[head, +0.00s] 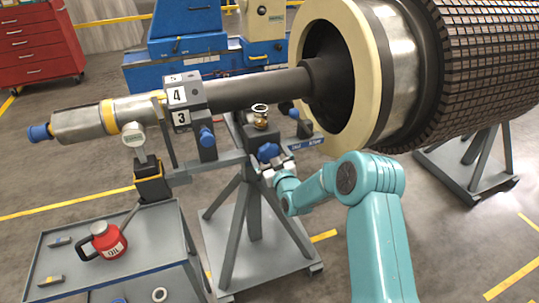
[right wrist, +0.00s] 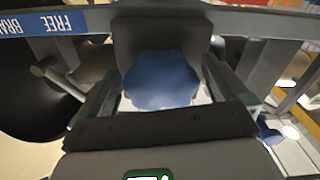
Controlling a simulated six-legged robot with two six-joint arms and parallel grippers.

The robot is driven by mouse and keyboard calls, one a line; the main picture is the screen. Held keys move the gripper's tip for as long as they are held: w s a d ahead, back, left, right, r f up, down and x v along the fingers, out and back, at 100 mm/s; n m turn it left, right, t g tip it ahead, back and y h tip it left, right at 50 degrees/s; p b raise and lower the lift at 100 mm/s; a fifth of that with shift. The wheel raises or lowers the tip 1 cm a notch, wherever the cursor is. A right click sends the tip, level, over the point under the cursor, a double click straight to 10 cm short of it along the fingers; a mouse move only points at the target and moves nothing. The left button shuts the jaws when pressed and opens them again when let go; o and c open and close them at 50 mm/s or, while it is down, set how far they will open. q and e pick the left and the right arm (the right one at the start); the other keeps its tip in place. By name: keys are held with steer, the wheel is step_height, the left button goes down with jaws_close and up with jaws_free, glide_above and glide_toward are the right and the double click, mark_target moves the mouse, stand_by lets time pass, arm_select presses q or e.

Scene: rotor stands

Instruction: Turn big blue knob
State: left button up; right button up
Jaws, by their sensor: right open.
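The big blue knob (head: 268,152) is on the front of the rotor stand (head: 252,205), below a small brass fitting. In the right wrist view the lobed blue knob (right wrist: 160,80) fills the middle, in front of a dark block. My right gripper (head: 271,166) is at the knob. Its two dark fingers stand apart, one to the left and one to the right of the knob. I cannot tell whether they touch it. My left gripper is not in view.
A blue label (head: 303,143) reading FREE and part of another word is beside the knob. A smaller blue knob (head: 207,137) is to the left. The rotor shaft (head: 258,87) runs above. A grey cart (head: 150,235) with a red oil can (head: 106,240) stands at left.

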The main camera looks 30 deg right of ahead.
steer(key=c, duration=1)
steer(key=shift+o, duration=0.2)
steer(key=shift+f+b, duration=0.15)
steer(key=shift+b, duration=0.25)
steer(key=n+b, duration=0.7)
steer(key=b, duration=0.4)
steer(key=shift+d, duration=0.15)
steer(key=shift+n+b, duration=0.85)
steer(key=shift+n, duration=0.05)
steer(key=shift+r, duration=0.2)
steer(key=o, duration=1)
steer(key=shift+c, duration=0.2)
steer(key=b+v, duration=0.1)
steer(key=v, duration=1.5)
steer(key=shift+s, duration=0.25)
